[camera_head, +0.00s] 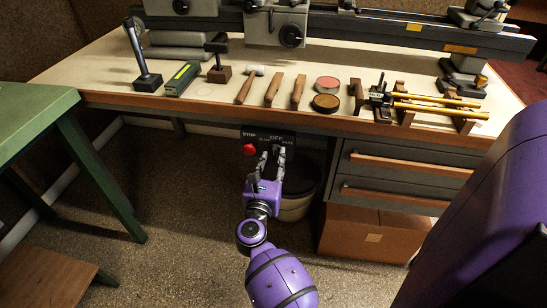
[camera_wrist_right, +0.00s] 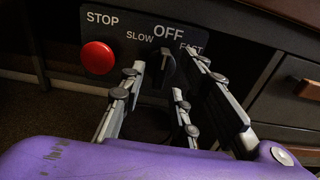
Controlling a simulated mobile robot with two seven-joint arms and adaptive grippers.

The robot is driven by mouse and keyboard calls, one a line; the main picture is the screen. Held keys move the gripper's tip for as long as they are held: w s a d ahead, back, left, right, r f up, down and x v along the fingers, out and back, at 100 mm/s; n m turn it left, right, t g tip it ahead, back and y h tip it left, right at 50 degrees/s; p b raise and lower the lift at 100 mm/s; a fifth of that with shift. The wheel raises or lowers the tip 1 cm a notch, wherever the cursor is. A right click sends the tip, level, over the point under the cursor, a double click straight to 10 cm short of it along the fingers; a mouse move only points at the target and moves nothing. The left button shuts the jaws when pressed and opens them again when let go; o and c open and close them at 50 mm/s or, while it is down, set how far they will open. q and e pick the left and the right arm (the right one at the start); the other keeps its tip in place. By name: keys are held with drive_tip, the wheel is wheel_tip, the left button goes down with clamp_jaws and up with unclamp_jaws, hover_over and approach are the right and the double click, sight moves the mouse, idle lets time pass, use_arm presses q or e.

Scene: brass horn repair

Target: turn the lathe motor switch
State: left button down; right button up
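The lathe motor switch panel (camera_head: 243,135) hangs under the front edge of the bench. In the right wrist view its black knob (camera_wrist_right: 167,72) stands about upright below the OFF mark, between SLOW and FAST. A round red STOP button (camera_wrist_right: 97,57) is left of it; it also shows in the head view (camera_head: 250,149). My right gripper (camera_head: 272,154) is in front of the panel. Its fingers (camera_wrist_right: 169,68) are open, one on each side of the knob, with visible gaps. Whether the fingertips reach past the knob's face is hard to tell. My left gripper is out of view.
The bench top (camera_head: 215,113) overhangs just above the panel and holds hammers, tins and brass tubes. Drawers (camera_head: 405,165) stand to the right, with a cardboard box (camera_head: 372,235) below. A bin (camera_head: 297,208) is behind my gripper. A green table (camera_head: 30,120) is at left.

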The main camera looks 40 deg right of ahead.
drive_tip(key=shift+w+d, duration=0.45)
drive_tip(key=shift+d, duration=0.15)
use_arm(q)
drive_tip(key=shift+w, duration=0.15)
use_arm(e)
drive_tip(key=shift+c, duration=1.2)
clamp_jaws()
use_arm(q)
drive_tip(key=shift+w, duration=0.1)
